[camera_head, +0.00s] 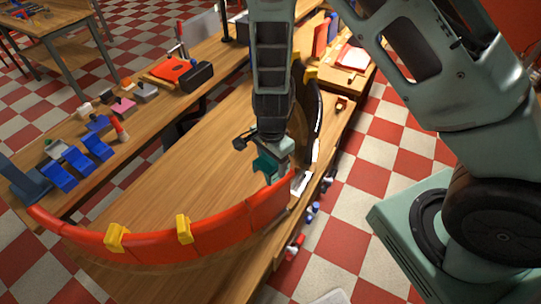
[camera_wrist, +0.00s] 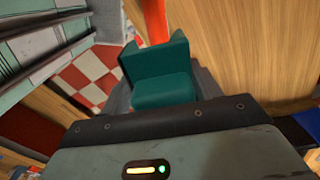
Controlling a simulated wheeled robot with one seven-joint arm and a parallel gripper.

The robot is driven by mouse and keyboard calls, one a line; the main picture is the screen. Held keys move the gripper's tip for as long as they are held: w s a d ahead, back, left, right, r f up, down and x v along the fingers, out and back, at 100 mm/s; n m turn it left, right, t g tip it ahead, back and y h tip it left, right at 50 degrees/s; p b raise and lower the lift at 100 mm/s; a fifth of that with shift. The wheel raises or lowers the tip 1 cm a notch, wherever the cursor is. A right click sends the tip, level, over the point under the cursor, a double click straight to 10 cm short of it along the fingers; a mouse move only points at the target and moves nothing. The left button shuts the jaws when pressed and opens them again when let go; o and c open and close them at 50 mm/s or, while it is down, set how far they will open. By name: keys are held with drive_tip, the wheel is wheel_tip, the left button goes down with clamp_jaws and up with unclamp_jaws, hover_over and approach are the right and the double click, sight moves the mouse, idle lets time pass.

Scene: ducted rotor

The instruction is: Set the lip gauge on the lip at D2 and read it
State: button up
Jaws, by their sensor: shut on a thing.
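My gripper (camera_head: 275,150) points down over the wooden bench and is shut on a teal, channel-shaped piece (camera_head: 266,166), which looks like the lip gauge. The piece also shows in the wrist view (camera_wrist: 162,85), with a raised wall and an open notch facing away from the wrist. In the head view it is close to the right end of the red curved lip (camera_head: 215,228); I cannot tell whether it touches. Yellow clips (camera_head: 184,229) sit on the lip. A dark curved section (camera_head: 311,112) rises behind my gripper. No D2 mark or gauge reading is legible.
Blue blocks (camera_head: 97,146) and small parts stand on the left side bench. A dark box (camera_head: 195,77) and an orange-red tray (camera_head: 170,69) lie farther back. The bench middle (camera_head: 185,170) is clear.

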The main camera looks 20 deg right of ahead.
drive_tip(key=shift+f+b, duration=3.6)
drive_tip(key=shift+f, duration=1.15)
drive_tip(key=shift+f, duration=0.25)
drive_tip(key=o, duration=1.1)
wheel_tip(320, 180, up, 18)
drive_tip(key=shift+f, duration=0.25)
drive_tip(key=s+a+n+b, duration=0.2)
drive_tip(key=s+n+b, duration=0.1)
drive_tip(key=s+n, duration=0.3)
drive_tip(key=s+a+n+b, duration=0.2)
drive_tip(key=s+n+b, duration=0.1)
drive_tip(key=s+n, duration=0.4)
drive_tip(key=s+a+n+b, duration=0.2)
drive_tip(key=s+n+b, duration=0.2)
drive_tip(key=s+n, duration=0.3)
drive_tip(key=shift+a+f+n+y, duration=0.2)
drive_tip(key=shift+n+y, duration=0.1)
drive_tip(key=shift+n, duration=0.7)
